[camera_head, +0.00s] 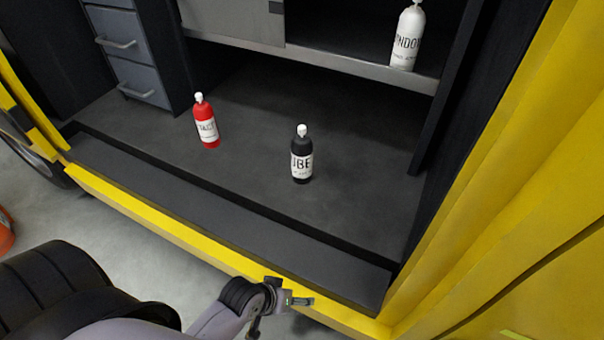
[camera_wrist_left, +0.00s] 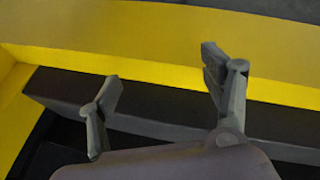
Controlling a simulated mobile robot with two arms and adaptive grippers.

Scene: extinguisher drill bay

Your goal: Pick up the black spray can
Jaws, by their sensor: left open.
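The black spray can (camera_head: 302,157) stands upright on the dark floor of the yellow vehicle's bay in the head view. It has a white cap and a white label with black letters. My left gripper (camera_head: 290,298) is low in the head view, by the yellow sill, nearer to me than the can and well apart from it. In the left wrist view the gripper (camera_wrist_left: 160,88) shows two spread fingers with nothing between them. The can does not show in that view. My right gripper is in neither view.
A red spray can (camera_head: 206,122) stands left of the black one. A white spray can (camera_head: 407,38) stands on a shelf (camera_head: 330,66) at the upper right. A raised yellow sill (camera_head: 170,230) edges the bay. Grey drawers (camera_head: 135,55) are at the back left. Floor around the black can is clear.

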